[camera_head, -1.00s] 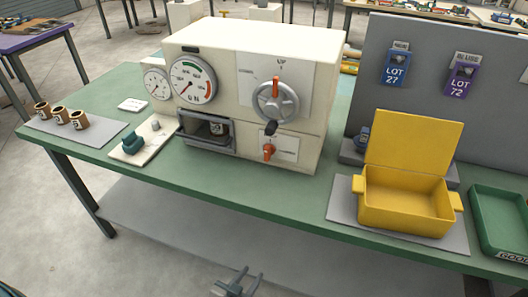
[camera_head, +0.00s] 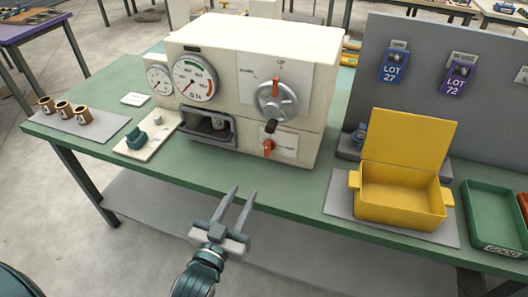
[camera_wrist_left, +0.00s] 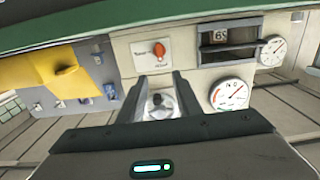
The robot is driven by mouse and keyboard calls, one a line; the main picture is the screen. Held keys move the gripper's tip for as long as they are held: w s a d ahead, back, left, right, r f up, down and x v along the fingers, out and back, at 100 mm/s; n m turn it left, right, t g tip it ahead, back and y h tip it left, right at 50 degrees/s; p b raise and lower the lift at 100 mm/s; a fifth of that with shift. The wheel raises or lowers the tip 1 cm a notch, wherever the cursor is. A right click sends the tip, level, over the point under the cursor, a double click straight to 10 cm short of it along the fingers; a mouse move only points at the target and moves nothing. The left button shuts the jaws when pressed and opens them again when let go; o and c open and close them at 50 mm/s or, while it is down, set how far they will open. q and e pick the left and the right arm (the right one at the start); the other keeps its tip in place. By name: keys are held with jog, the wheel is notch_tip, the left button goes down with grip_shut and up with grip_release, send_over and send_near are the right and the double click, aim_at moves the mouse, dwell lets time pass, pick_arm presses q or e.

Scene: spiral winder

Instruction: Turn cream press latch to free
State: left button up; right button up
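The cream press (camera_head: 255,60) stands on the green bench, with two dials, a grey handwheel (camera_head: 276,103) with an orange pointer, and an open bay (camera_head: 208,128) holding a small part. The orange latch (camera_head: 268,145) is low on its front, below the wheel, its handle pointing roughly up and down. The latch (camera_wrist_left: 159,50) also shows in the left wrist view, ahead of the fingers. My left gripper (camera_head: 240,207) is open and empty, in front of the bench edge, below and left of the latch and apart from it. My right gripper is not in view.
A yellow open-lidded box (camera_head: 400,200) stands right of the press, with a green tray (camera_head: 492,215) beyond it. A grey panel (camera_head: 470,110) with lot tags rises behind. The bench front before the press is clear.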

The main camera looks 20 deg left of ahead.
pick_arm(q)
jog(key=p, duration=0.2)
send_near(266, 149)
jog(key=w+p, duration=0.2)
jog(key=w, duration=0.5)
jog(key=shift+w+d+r, duration=0.1)
jog(key=shift+w, duration=0.55)
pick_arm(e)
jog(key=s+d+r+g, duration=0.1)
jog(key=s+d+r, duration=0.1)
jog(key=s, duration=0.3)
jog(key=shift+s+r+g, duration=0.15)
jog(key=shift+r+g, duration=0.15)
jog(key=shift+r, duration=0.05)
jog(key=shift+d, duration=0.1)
pick_arm(q)
grip_shut()
